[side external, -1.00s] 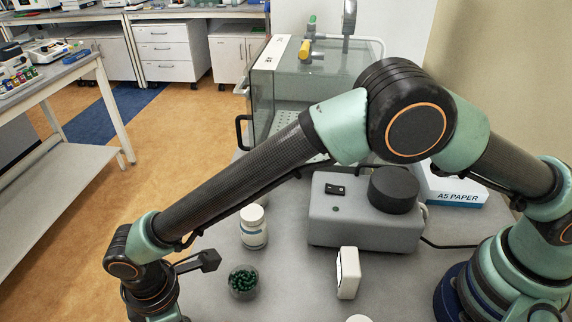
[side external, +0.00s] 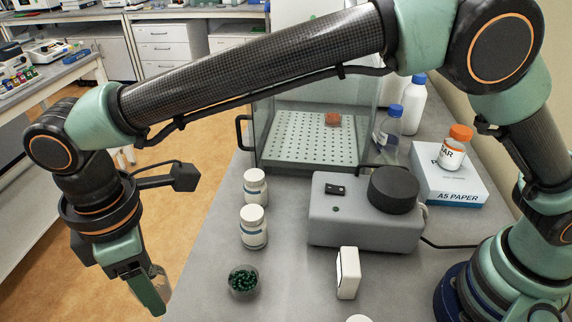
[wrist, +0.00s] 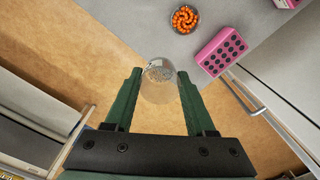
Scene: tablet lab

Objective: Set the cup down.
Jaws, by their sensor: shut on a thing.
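My gripper (side external: 152,290) is shut on a clear cup (wrist: 160,88). In the wrist view the cup sits between the two green fingers, with a grey speckled patch showing inside it. In the side view only a sliver of the cup (side external: 162,280) shows beside the finger, and the rest is hidden. The gripper points down at the lower left and appears against the floor, left of the grey table's (side external: 205,262) edge. In the wrist view the cup overlaps the border between table and floor.
A bowl of green pieces (side external: 243,280) and two white bottles (side external: 254,226) stand near the table's left edge. The wrist view shows a bowl of orange pieces (wrist: 185,18) and a pink rack (wrist: 220,50).

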